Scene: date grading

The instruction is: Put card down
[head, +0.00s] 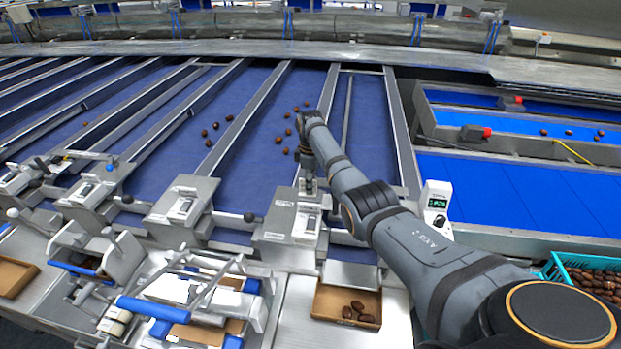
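My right arm reaches in from the lower right, and its gripper (308,186) points down over a grey metal box (272,238) at the front end of a blue lane. The fingers are small and dark here, so I cannot tell whether they are open or shut, or whether they touch the box. A pale card-like plate (305,224) lies on the box top just below the gripper. I cannot make out a separate card in the fingers. My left gripper is not in view.
A cardboard tray (325,298) with several dates stands in front of the box. A scale display (437,197) stands right of the arm. A turquoise crate (556,268) of dates is at the lower right. A blue-handled metal frame (160,306) fills the front left.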

